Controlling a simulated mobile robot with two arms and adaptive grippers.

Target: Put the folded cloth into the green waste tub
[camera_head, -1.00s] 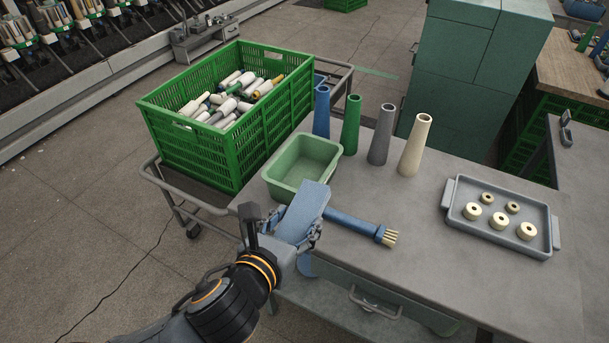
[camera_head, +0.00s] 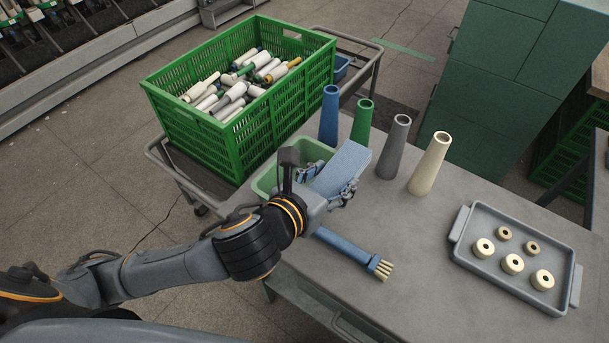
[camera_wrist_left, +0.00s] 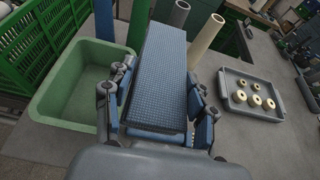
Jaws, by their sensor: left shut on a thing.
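The folded cloth (camera_head: 343,168) is a blue, flat, textured pad. My left gripper (camera_head: 328,187) is shut on it, and the cloth sticks out beyond the fingers. In the left wrist view the cloth (camera_wrist_left: 163,75) lies between the two fingers (camera_wrist_left: 160,105). The green waste tub (camera_head: 265,183) is pale green and stands on the grey table, partly hidden behind my left gripper and arm. In the left wrist view the tub (camera_wrist_left: 72,103) is left of the cloth and looks empty where visible. My right gripper is not in view.
Blue, green, grey and cream cones (camera_head: 430,165) stand behind the cloth. A blue-handled brush (camera_head: 350,252) lies in front of the gripper. A grey tray (camera_head: 477,262) with several cream rings is at the right. A green crate (camera_head: 210,133) of bobbins stands on a cart at the left.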

